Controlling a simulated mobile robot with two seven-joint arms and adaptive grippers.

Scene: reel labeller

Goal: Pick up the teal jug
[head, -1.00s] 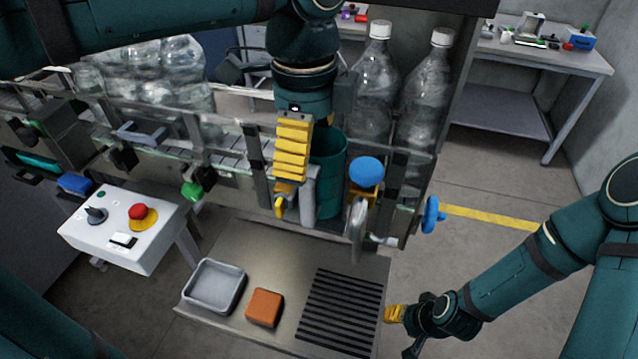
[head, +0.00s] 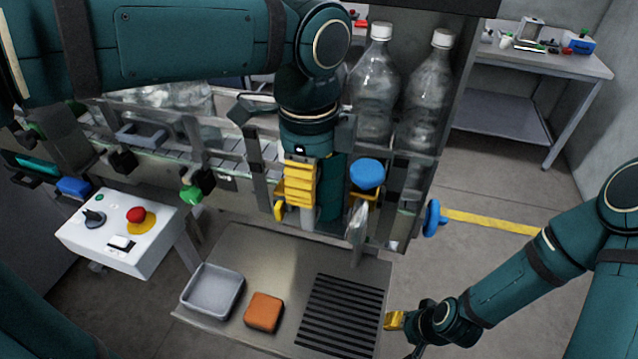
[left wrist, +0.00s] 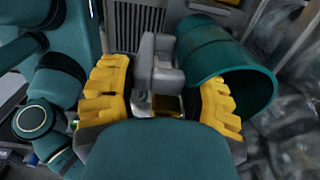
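The teal jug (head: 332,180) stands upright at the front of the machine, partly hidden behind my left arm in the head view. In the left wrist view the jug (left wrist: 232,60) is at the upper right, its open mouth showing. A grey handle-like part (left wrist: 158,68) lies beside it, between the yellow fingers. My left gripper (head: 293,205) points down, open, with its fingers on either side of that grey part; I cannot tell whether they touch it. The gripper also shows in the left wrist view (left wrist: 162,100). My right gripper (head: 396,320) is low at the right, away from the jug.
A blue knob (head: 367,173) stands just right of the jug. Two clear bottles (head: 375,90) are behind. Below are a metal table (head: 265,255) with a grey tray (head: 212,291), an orange sponge-like block (head: 264,312) and a black grate (head: 340,314). A white control box (head: 120,232) is left.

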